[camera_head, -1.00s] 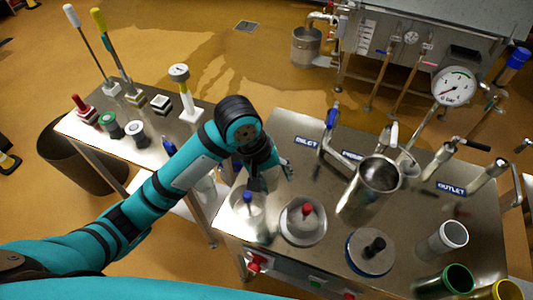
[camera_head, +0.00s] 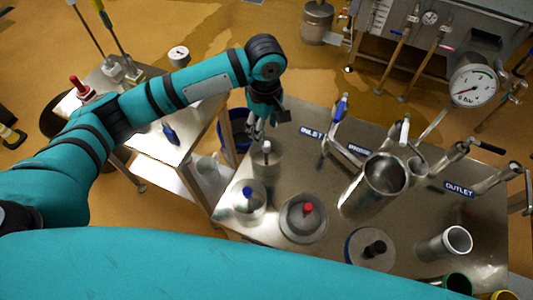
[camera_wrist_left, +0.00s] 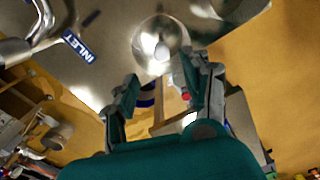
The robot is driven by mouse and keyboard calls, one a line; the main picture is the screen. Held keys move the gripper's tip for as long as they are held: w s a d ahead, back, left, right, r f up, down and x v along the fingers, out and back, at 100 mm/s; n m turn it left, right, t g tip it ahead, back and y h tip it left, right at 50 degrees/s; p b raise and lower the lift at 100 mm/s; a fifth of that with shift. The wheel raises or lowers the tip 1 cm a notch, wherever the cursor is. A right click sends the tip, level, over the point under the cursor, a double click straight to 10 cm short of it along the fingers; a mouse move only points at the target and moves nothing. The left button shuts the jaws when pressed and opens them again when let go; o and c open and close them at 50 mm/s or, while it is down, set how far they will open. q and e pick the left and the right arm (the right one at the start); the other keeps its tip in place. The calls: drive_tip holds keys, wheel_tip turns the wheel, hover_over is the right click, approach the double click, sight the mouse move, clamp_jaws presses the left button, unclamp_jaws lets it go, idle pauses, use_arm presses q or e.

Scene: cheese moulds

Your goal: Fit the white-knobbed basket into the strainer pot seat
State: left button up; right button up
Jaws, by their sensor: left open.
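The white-knobbed basket (camera_head: 267,165) stands upright on the steel table as a shiny metal cylinder, near its far left edge. Its white knob also shows in the left wrist view (camera_wrist_left: 161,52), ahead of the gap between my fingers. My left gripper (camera_head: 257,130) is open and empty just above and behind the knob, apart from it as far as I can tell; its spread fingers show in the wrist view (camera_wrist_left: 160,77). A tall open metal pot (camera_head: 356,197), seemingly the strainer pot, stands between the INLET and OUTLET signs. Its seat inside is not clear. My right gripper is not in view.
A blue-knobbed piece (camera_head: 238,210), a red-knobbed lid (camera_head: 302,228) and a black-knobbed lid (camera_head: 371,262) stand close by. Pipes with valve handles (camera_head: 340,110) and a dial gauge (camera_head: 473,85) rise behind the pot. Another steel table (camera_head: 165,150) is at left.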

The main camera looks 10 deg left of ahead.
sight(266, 144)
use_arm(q)
wheel_tip(266, 144, down, 2)
drive_tip(key=shift+f, duration=0.15)
drive_tip(key=shift+s+f+p, duration=0.1)
drive_tip(key=shift+f+p, duration=0.25)
drive_tip(key=f, duration=0.2)
drive_tip(key=f+p, duration=0.1)
drive_tip(key=shift+s+d+f, duration=0.2)
drive_tip(key=shift+s+f, duration=0.1)
drive_tip(key=shift+f, duration=0.4)
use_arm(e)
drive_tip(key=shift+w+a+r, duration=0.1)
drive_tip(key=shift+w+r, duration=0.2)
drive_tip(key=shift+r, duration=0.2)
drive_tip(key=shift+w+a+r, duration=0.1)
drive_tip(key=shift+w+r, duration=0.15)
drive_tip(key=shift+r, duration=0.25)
use_arm(q)
drive_tip(key=shift+c, duration=1.4)
clamp_jaws()
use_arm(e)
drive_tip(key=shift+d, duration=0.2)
